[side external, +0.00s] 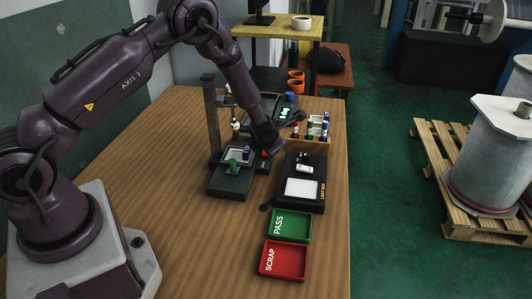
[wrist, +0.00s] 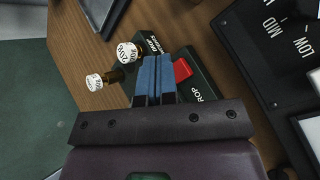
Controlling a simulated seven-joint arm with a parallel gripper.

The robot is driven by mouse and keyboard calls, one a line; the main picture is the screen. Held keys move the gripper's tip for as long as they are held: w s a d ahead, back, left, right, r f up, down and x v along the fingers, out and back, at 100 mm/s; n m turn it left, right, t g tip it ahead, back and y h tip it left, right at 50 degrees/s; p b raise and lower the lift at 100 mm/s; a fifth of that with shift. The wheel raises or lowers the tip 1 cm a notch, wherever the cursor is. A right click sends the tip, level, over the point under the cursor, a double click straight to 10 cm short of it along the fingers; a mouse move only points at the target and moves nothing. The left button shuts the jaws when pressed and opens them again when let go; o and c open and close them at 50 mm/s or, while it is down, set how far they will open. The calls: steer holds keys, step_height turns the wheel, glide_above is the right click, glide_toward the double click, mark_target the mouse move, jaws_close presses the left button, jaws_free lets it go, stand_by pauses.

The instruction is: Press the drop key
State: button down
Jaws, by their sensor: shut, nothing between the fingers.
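The red drop key (wrist: 182,70) sits on a dark green box (wrist: 202,88) with the letters "ROP" showing beside it. My gripper (wrist: 157,64) has its two blue fingertips together with nothing between them. In the wrist view the fingertips are just left of the red key and partly overlap the box. I cannot tell whether they touch it. In the side view a small red patch of the key (side external: 264,154) shows beside my dark wrist, and the fingertips are hidden there.
A black panel marked LOW and MID (wrist: 280,45) is to the right. A stand (side external: 230,184), a light box (side external: 317,198), a vial rack (side external: 315,147), a green PASS tray (side external: 290,226) and a red SCRAP tray (side external: 284,262) surround the spot.

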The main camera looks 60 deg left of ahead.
steer(key=shift+f, duration=0.15)
stand_by(0.6)
steer(key=shift+f, duration=0.3)
steer(key=shift+f, duration=0.4)
stand_by(0.8)
steer(key=shift+r, duration=0.8)
steer(key=shift+r, duration=2.55)
